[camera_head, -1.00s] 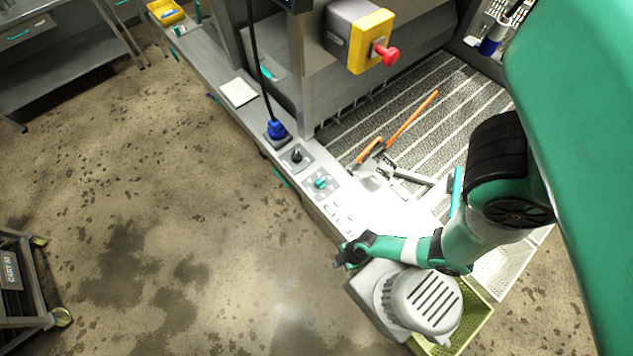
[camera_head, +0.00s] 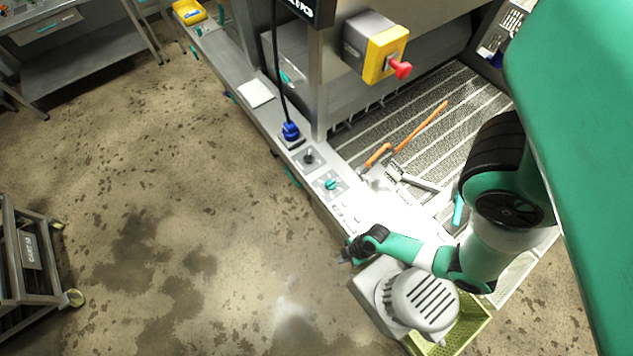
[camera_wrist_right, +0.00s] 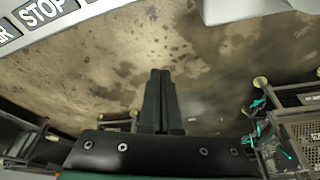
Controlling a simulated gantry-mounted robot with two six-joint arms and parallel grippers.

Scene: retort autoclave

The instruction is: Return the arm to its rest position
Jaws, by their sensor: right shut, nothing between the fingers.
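My right arm comes in from the right in the head view. Its gripper (camera_head: 347,255) is at the front edge of the machine's ledge, beside the grey motor housing. In the right wrist view the two dark fingers of this gripper (camera_wrist_right: 161,74) are together with nothing between them, over the stained floor. My left gripper is not in either view.
A grey ribbed motor housing (camera_head: 424,300) and a yellow-green crate (camera_head: 466,325) lie beside and below my right forearm. The ledge holds a teal-knobbed switch (camera_head: 330,184) and a blue plug (camera_head: 291,131). An orange-handled tool (camera_head: 420,128) lies on the grating.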

